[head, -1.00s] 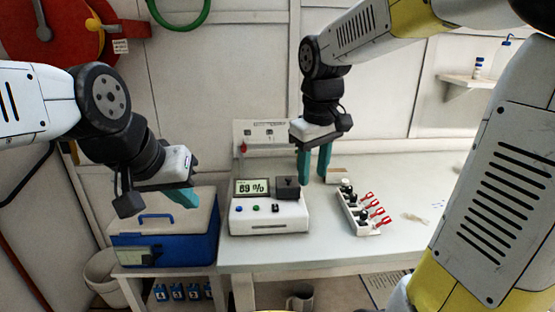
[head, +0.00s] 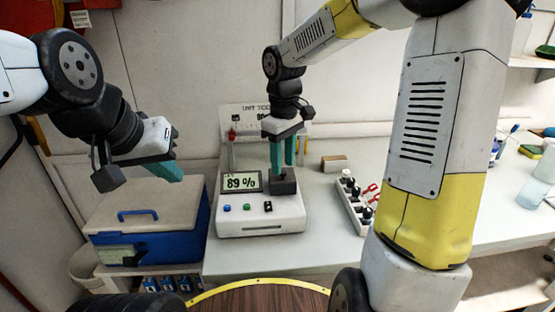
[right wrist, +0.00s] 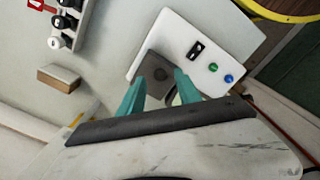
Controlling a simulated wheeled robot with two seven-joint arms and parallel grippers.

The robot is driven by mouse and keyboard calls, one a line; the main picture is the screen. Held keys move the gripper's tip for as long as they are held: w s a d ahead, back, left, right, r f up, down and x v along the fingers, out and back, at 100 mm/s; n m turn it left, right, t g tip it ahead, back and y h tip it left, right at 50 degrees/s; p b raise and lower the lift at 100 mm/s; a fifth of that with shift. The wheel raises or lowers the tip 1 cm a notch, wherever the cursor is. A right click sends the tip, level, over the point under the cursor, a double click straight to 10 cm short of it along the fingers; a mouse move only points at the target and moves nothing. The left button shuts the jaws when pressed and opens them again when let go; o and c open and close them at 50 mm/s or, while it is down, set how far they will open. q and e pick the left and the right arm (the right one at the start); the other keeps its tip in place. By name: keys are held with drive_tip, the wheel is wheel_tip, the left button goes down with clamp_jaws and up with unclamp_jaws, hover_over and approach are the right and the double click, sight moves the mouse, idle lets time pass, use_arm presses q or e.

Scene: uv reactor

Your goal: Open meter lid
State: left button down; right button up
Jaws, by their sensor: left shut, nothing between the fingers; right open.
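The meter (head: 258,223) is a white box with a lit display (head: 241,182) on its left and coloured buttons on its front. Its dark grey lid (head: 284,187) sits at the right of the top and looks closed. My right gripper (head: 283,168) points down at the lid, teal fingers open. In the right wrist view the grey lid (right wrist: 157,72) shows just beyond and between the open fingertips (right wrist: 160,82); I cannot tell whether they touch it. My left gripper (head: 168,173) is shut and empty, above the blue cooler.
The blue cooler (head: 150,235) with a pale top stands left of the meter. A white rack (head: 352,205) with black-capped vials and red clips is to the right. A small brown block (head: 334,163) lies behind it. My right arm covers part of the bench.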

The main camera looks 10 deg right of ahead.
drive_tip(key=shift+f, duration=1.05)
drive_tip(key=shift+c, duration=0.4)
clamp_jaws()
idle(0.3)
